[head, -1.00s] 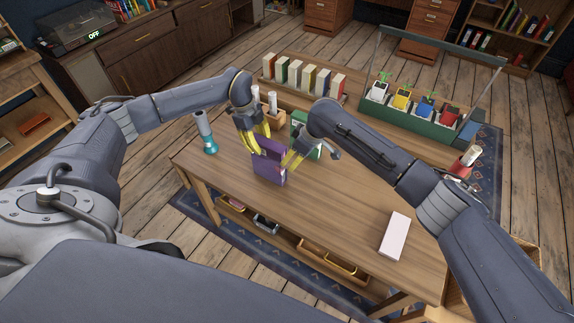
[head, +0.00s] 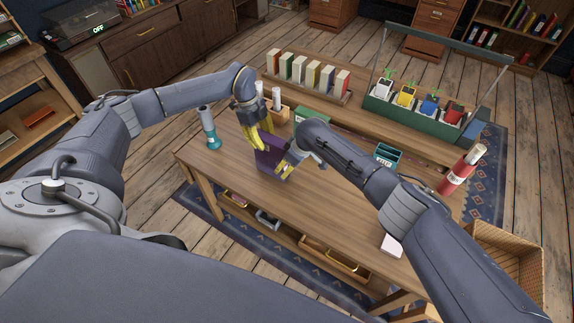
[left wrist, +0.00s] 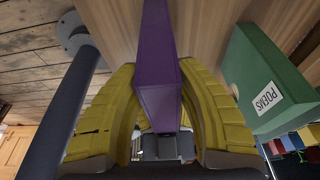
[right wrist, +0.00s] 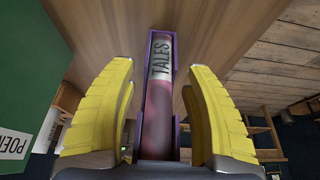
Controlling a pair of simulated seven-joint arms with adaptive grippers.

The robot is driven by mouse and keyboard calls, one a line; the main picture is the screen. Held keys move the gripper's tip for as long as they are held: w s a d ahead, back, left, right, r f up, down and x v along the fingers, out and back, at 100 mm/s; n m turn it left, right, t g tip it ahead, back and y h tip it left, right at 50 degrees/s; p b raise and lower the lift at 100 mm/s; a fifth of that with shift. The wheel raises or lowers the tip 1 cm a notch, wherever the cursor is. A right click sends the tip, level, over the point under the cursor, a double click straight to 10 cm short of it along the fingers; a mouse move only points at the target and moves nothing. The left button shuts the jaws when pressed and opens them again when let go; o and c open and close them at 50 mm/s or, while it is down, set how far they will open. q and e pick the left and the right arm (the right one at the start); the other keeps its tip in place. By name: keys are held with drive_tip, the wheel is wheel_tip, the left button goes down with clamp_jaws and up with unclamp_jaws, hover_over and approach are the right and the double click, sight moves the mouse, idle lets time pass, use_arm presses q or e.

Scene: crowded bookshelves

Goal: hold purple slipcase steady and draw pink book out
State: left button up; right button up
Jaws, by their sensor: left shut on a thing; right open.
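The purple slipcase (head: 269,157) stands on the wooden table. My left gripper (head: 259,143) is shut on it from behind; the left wrist view shows the slipcase (left wrist: 158,85) between the yellow fingers. The pink book (right wrist: 157,112), with a pale TALES label on its spine, sits inside the slipcase, its spine showing at the open side in the right wrist view. My right gripper (right wrist: 160,100) is open, its fingers on either side of that open side with gaps visible. In the head view my right arm partly hides the right gripper and the book.
A green POEMS case (left wrist: 264,82) stands close beside the slipcase. The table's front centre is clear.

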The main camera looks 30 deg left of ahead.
idle(0.3)
clamp_jaws()
idle(0.3)
